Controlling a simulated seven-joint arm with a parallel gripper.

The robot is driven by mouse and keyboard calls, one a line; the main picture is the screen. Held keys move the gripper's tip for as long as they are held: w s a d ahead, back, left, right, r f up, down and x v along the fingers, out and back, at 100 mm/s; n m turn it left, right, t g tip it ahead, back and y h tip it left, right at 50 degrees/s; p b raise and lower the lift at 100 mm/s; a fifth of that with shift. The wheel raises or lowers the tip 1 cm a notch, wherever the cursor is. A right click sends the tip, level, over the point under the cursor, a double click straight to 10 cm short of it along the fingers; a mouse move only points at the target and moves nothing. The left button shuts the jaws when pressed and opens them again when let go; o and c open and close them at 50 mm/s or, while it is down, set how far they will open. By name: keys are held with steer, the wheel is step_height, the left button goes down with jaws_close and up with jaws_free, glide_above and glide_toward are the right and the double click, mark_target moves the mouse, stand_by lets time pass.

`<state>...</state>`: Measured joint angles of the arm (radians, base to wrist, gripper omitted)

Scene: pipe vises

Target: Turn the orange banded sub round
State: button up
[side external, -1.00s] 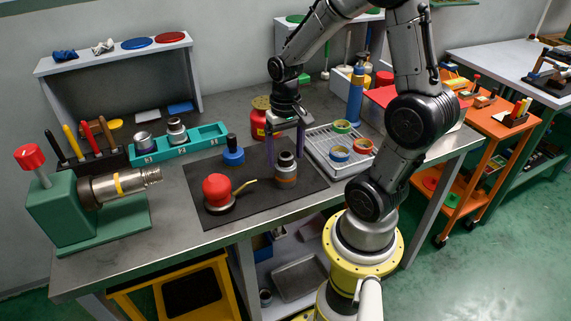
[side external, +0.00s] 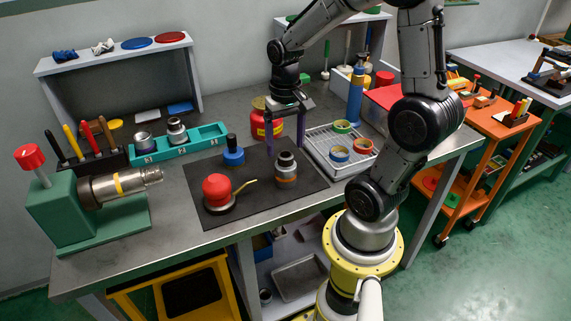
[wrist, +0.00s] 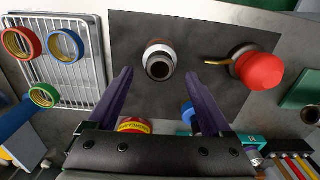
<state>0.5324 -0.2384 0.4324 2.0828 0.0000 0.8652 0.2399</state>
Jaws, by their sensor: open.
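The orange banded sub (side external: 286,167), a grey metal piece with a dull orange band, stands upright on the dark mat (side external: 235,207). My gripper (side external: 284,152) is open and empty, its purple fingers pointing down above and behind the sub. In the wrist view the sub (wrist: 159,60) shows its dark round bore, and it lies just beyond the gap between my fingertips (wrist: 159,73). The fingers appear apart from it. The orange band is mostly hidden in the wrist view.
A red-domed tool (side external: 217,190) and a blue piece (side external: 233,152) share the mat. A wire tray with coloured rings (side external: 340,155) is to the right. A green vise (side external: 65,215) holds a yellow-banded pipe (side external: 118,185). A red can (side external: 266,125) stands behind.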

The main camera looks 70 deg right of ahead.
steer(key=shift+r, duration=1.8)
steer(key=shift+w+a+r, duration=0.15)
steer(key=shift+a, duration=0.15)
steer(key=s+a+r+n+t, duration=0.2)
steer(key=s+a+r+n, duration=0.1)
steer(key=a, duration=0.3)
steer(key=s+a+r+n+t, duration=0.3)
steer(key=a+n, duration=0.2)
steer(key=a, duration=0.1)
steer(key=shift+s+a+r+n+t, duration=0.2)
steer(key=shift+a+n+t, duration=0.1)
steer(key=shift+n, duration=0.1)
